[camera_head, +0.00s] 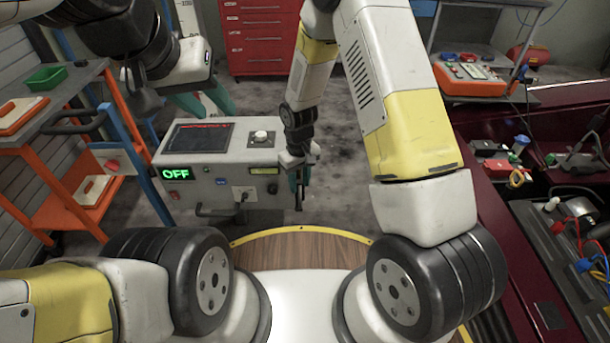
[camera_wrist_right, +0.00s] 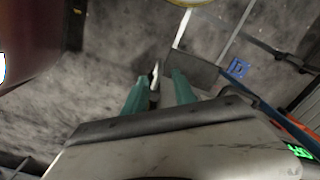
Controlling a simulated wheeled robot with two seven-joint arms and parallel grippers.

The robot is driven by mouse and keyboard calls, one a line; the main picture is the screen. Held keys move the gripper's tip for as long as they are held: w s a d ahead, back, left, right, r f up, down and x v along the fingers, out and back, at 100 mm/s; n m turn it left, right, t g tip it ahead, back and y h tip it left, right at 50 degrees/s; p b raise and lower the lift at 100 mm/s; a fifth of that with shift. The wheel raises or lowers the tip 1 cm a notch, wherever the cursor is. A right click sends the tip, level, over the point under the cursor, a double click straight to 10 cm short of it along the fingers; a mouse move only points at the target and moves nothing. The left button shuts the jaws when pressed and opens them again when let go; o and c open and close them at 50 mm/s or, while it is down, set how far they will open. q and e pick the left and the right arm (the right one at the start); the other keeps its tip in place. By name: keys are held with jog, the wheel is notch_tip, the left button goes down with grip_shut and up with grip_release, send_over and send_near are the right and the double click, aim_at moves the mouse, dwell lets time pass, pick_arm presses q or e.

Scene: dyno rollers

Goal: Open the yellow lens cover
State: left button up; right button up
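I cannot make out a yellow lens cover in either view. A grey machine (camera_head: 220,178) with a green OFF display, a dark screen and a white knob stands ahead. My right gripper (camera_head: 299,186) points down beside the machine's right end. In the right wrist view its two teal fingers (camera_wrist_right: 158,88) are apart, with a small dark and pale piece showing between them. I cannot tell whether they touch it. My left gripper (camera_head: 188,112) is behind the machine at upper left, its teal fingers spread wide, with nothing visible between them.
An orange cart (camera_head: 75,150) with a green tray (camera_head: 46,78) stands at left. A red drawer cabinet (camera_head: 260,36) is at the back. A dark red car body (camera_head: 485,225) with an open engine bay is at right. Grey floor (camera_head: 345,150) lies between.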

aim_at(300, 194)
notch_tip(300, 194, down, 8)
dwell(0.5)
jog(key=c, duration=0.7)
